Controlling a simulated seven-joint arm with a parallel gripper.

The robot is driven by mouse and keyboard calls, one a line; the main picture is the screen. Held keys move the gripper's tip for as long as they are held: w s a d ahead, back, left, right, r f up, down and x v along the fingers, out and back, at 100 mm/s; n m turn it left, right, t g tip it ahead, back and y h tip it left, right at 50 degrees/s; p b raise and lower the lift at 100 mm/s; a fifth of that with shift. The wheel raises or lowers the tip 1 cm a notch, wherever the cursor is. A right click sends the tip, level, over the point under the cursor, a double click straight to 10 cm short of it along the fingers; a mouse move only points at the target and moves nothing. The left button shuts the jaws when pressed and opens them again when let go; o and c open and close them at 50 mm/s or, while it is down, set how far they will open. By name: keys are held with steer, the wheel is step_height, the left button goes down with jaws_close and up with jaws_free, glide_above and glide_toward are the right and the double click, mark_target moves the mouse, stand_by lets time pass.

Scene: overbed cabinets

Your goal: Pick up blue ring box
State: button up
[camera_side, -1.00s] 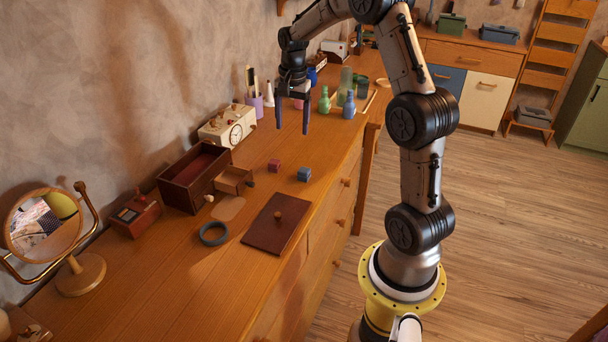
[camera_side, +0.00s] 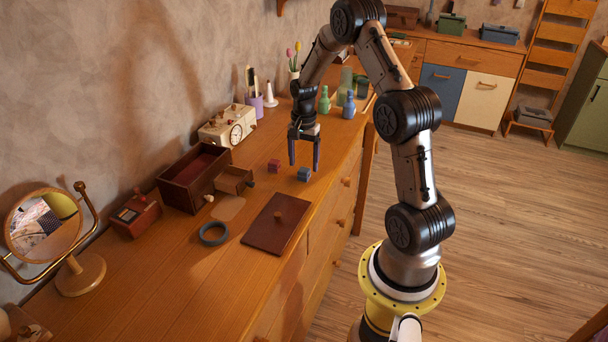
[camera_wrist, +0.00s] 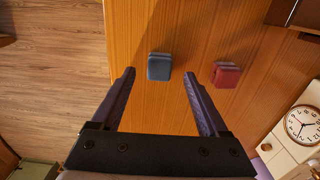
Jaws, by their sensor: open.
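The blue ring box (camera_side: 304,174) is a small blue cube on the wooden dresser top, near its front edge. In the wrist view the blue ring box (camera_wrist: 159,67) lies ahead of the fingertips, between their lines. My gripper (camera_side: 304,168) is open and empty, pointing down above the dresser close to the box. In the wrist view both fingers of my gripper (camera_wrist: 159,74) show apart, with nothing between them. A similar red box (camera_side: 274,166) sits to the left of the blue one, and it also shows in the wrist view (camera_wrist: 226,75).
A cream clock (camera_side: 228,125), an open dark wooden box (camera_side: 195,178) and a small drawer (camera_side: 234,180) stand to the left. Green and blue bottles (camera_side: 348,105) stand behind.

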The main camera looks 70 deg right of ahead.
mark_target(304, 170)
steer(key=shift+f, duration=1.8)
jaws_close()
